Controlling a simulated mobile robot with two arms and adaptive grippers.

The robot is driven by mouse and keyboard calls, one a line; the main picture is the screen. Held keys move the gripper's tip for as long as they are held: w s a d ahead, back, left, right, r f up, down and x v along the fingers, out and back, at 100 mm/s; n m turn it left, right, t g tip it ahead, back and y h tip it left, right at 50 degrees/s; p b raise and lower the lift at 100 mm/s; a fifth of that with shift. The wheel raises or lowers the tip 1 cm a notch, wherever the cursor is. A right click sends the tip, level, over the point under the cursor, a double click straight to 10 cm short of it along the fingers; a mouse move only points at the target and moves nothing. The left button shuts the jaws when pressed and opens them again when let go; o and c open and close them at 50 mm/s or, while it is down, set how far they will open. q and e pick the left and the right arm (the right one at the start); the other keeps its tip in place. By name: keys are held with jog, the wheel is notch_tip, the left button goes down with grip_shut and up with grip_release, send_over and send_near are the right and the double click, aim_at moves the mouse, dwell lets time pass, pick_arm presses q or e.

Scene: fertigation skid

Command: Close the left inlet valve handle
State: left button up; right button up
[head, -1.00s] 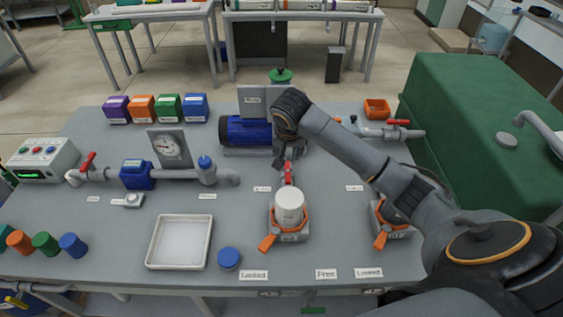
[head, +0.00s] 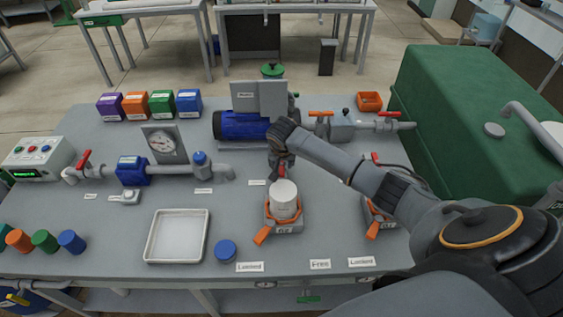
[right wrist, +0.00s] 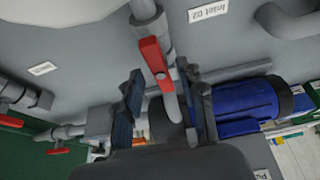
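My right gripper (head: 283,170) reaches in from the right and is over the inlet pipe just behind the white canister (head: 285,197). In the right wrist view, the red valve handle (right wrist: 152,55) lies roughly along its grey pipe, a little tilted, with its far end towards the gripper. The gripper's two dark fingers (right wrist: 165,100) stand apart on either side of the handle's end, with gaps visible. In the head view the gripper hides most of this handle. Another red inlet handle (head: 375,158) shows partly behind my right arm. My left gripper is not in view.
A blue motor pump (head: 240,125) stands behind the gripper; it also shows in the right wrist view (right wrist: 245,105). An orange clamp lever (head: 262,235) sticks out below the canister. A white tray (head: 177,237) and a blue cap (head: 225,251) lie to the left.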

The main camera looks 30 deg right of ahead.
jog(key=shift+c, duration=0.6)
grip_shut()
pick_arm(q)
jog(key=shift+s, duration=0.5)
